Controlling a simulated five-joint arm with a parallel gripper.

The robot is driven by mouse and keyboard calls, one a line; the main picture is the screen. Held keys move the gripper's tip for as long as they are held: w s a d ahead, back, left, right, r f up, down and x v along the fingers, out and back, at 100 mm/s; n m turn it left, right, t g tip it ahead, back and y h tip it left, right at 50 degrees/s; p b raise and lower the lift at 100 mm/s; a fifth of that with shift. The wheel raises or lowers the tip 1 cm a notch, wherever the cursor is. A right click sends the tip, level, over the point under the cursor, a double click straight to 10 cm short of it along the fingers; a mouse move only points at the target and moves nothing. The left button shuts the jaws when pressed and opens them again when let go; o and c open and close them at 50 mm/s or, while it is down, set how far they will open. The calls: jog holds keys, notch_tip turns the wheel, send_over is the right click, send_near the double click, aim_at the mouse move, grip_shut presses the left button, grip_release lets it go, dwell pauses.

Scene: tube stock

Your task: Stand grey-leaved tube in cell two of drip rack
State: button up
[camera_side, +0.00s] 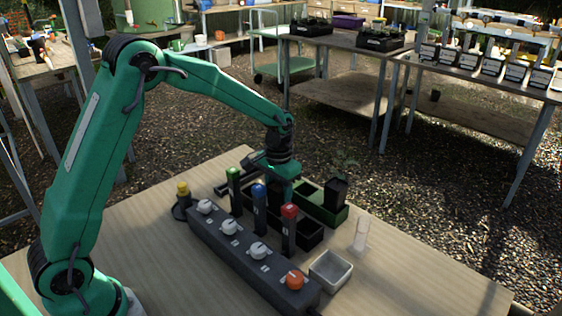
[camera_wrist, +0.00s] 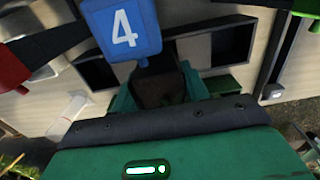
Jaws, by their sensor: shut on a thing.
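My gripper (camera_wrist: 158,92) is shut on a dark square tube (camera_wrist: 161,85) with a brown, soil-like face, seen in the wrist view. I cannot make out leaves on it there. In the side view my gripper (camera_side: 283,188) is low over the black drip rack (camera_side: 312,238), behind the blue-capped post, which hides the held tube. Dark open rack cells (camera_wrist: 97,72) show beside the jaws in the wrist view. Another black tube (camera_side: 336,192) with faint leaves above it stands at the right end of a green tray (camera_side: 322,213). I cannot read the cell numbers.
Posts capped green (camera_side: 233,176), blue (camera_side: 258,192) and red (camera_side: 289,211) rise before the rack, behind a grey knob bar (camera_side: 243,257). The blue cap (camera_wrist: 122,27) reads 4.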

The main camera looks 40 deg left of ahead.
jog(key=shift+f, duration=0.15)
jog(key=o, duration=1.1)
jog(key=shift+o, duration=0.2)
jog(key=shift+r, duration=3.95)
